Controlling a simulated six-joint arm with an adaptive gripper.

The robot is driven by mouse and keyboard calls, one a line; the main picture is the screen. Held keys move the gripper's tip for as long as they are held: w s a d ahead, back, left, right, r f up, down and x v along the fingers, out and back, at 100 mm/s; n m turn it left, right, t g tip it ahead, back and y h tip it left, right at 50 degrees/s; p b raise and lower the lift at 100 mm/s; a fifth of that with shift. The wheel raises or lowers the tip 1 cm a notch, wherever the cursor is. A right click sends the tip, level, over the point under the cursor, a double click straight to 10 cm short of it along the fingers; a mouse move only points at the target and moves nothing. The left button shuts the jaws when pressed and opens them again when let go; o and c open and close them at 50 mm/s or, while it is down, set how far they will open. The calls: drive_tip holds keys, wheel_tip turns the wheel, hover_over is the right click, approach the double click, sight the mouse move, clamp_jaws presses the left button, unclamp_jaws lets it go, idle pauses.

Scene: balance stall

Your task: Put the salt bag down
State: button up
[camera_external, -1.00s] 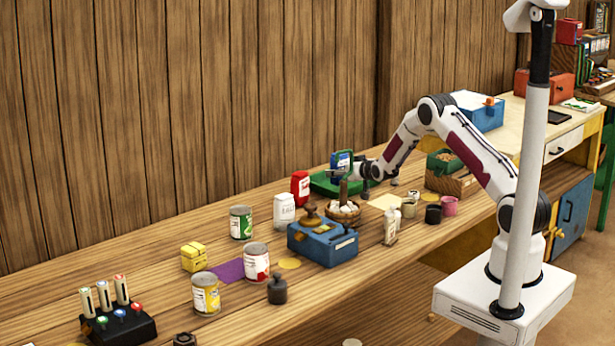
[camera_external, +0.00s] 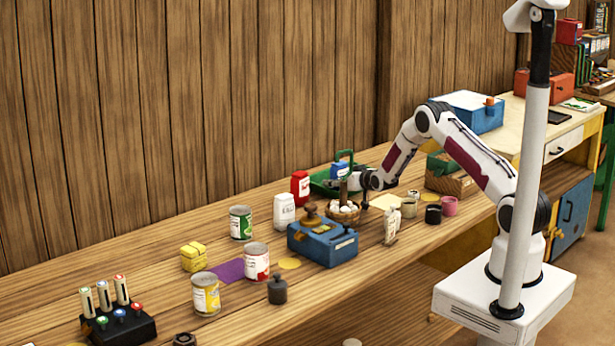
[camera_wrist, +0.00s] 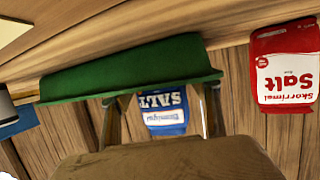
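A small blue and white salt bag (camera_external: 341,170) stands at the green tray (camera_external: 320,184) in the external view. In the wrist view, the salt bag (camera_wrist: 165,110) appears with its lettering upside down, partly covered by the green tray (camera_wrist: 130,68). My gripper (camera_external: 360,181) is low beside the bag, partly hidden behind nearby things. In the wrist view, two slim upright parts stand on either side of the bag. Whether they grip it cannot be told. Whether the bag rests on the tray is also hidden.
A red salt bag (camera_external: 300,187) stands left of the tray; it also shows in the wrist view (camera_wrist: 288,75). A white bag (camera_external: 284,211), a basket of white items (camera_external: 343,214) and a blue box (camera_external: 322,243) crowd the near side. A brown surface (camera_wrist: 170,162) fills the wrist view's lower edge.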

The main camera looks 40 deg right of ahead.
drive_tip(key=shift+r, duration=0.2)
idle(0.3)
drive_tip(key=shift+s+a+r, duration=0.1)
drive_tip(key=shift+s+r, duration=0.05)
drive_tip(key=shift+s, duration=0.25)
drive_tip(key=shift+v, duration=3.25)
